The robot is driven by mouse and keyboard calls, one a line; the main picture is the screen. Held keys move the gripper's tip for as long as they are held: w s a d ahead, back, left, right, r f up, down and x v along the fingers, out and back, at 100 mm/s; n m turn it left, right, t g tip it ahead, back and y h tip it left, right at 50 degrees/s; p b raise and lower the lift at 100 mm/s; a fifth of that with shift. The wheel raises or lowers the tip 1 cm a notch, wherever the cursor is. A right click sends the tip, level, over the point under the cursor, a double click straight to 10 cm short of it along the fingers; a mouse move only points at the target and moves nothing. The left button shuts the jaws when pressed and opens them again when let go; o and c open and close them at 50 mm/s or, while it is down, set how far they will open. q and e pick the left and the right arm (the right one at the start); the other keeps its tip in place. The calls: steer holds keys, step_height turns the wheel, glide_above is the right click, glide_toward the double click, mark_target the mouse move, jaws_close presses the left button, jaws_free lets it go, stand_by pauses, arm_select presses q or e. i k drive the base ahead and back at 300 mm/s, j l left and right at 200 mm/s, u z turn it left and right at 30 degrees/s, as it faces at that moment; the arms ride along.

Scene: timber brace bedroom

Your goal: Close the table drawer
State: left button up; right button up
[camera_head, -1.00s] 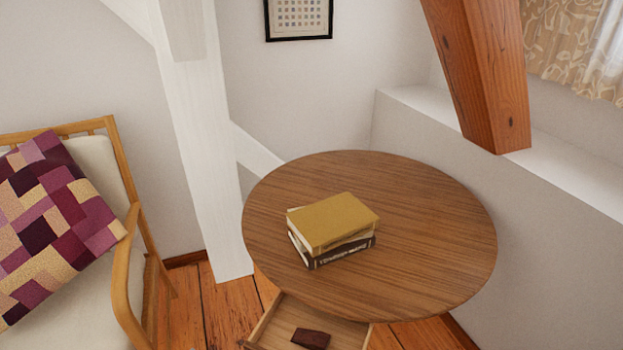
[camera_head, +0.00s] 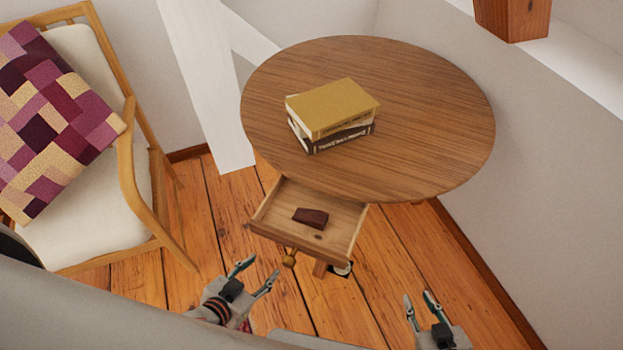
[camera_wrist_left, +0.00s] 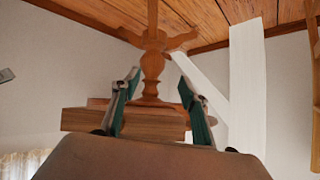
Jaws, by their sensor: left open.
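The round wooden table (camera_head: 420,130) stands in the middle of the head view. Its drawer (camera_head: 340,218) is pulled out toward me, with a brass-coloured knob (camera_head: 289,259) on its front and a dark brown object (camera_head: 311,217) inside. My left gripper (camera_head: 257,272) is open and empty, low and to the left of the knob, not touching it. My right gripper (camera_head: 420,300) is at the lower right, apart from the drawer, with its two fingers spread. The left wrist view appears upside down and shows the table's turned pedestal (camera_wrist_left: 152,65) between the left fingers (camera_wrist_left: 158,98).
Two stacked books (camera_head: 332,108) lie on the tabletop. A wooden armchair (camera_head: 140,200) with a patchwork cushion (camera_head: 50,120) stands at the left. A white post (camera_head: 205,80) rises behind the table, and a low wall (camera_head: 560,150) runs at the right. Plank floor shows around the drawer.

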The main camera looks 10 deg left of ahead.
mark_target(334, 247)
steer(key=j+u, duration=0.15)
steer(key=j, duration=0.25)
steer(key=k+l, duration=0.1)
steer(key=k, duration=0.35)
steer(key=k+l+z, duration=0.1)
steer(key=k, duration=0.35)
steer(key=k+l, duration=0.2)
steer(key=k, duration=0.25)
steer(key=i+l, duration=0.15)
steer(key=i, duration=0.2)
